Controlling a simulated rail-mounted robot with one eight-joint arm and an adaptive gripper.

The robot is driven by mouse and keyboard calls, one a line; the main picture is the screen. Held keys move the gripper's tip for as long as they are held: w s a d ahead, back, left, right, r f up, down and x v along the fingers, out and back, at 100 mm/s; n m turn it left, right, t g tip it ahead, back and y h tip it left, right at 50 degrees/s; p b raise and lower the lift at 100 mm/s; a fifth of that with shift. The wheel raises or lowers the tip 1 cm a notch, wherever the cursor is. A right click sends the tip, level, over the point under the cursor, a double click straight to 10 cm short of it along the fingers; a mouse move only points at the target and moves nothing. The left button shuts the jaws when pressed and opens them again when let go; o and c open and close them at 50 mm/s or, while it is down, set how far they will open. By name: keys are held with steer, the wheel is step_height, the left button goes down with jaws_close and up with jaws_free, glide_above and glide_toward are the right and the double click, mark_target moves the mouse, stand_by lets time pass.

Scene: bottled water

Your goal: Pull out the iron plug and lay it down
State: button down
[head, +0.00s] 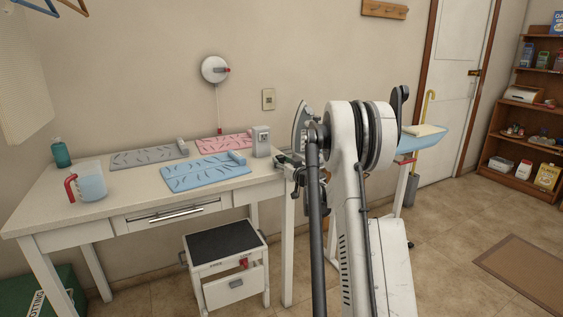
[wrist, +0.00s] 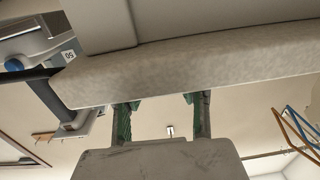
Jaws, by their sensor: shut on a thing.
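In the head view an iron (head: 299,124) stands upright at the right end of the white table, partly behind my arm. It looks like part of it is at the left edge of the wrist view, with a blue knob (wrist: 14,65). My gripper (head: 287,160) is low at the table's right end, just right of a small grey box (head: 261,141). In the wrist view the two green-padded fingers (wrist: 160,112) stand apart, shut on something. A pale slab, apparently the table edge (wrist: 200,72), hides the fingertips and the held thing. I cannot make out the iron's plug.
The table (head: 85,215) also holds blue (head: 200,172), grey and pink patterned mats, a jug (head: 91,182) and a teal bottle (head: 61,153). A step stool (head: 225,250) stands in front. A cord reel (head: 214,69) hangs on the wall.

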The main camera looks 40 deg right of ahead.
steer(key=shift+f, duration=0.3)
steer(key=c, duration=1.2)
jaws_free()
steer(key=shift+c, duration=0.2)
steer(key=s+a, duration=0.2)
steer(key=s, duration=0.9)
steer(key=shift+s+a, duration=0.2)
steer(key=shift+s, duration=0.2)
